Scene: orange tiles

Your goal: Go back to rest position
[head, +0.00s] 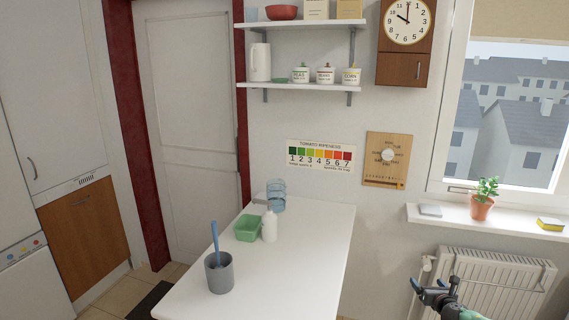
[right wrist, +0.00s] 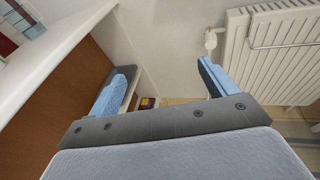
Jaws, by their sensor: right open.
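My right gripper (head: 432,288) is at the lower right of the head view, in front of the radiator and off the right side of the white table. In the right wrist view its two blue-padded fingers (right wrist: 160,88) stand wide apart with nothing between them. My left gripper is in neither view.
The white table (head: 315,235) holds a grey cup (head: 219,274) with a blue-handled tool, a green basket (head: 248,228), a white bottle (head: 269,227) and a clear blue container (head: 276,193). A radiator (head: 495,280) is under the windowsill (head: 500,220). The table's right half is clear.

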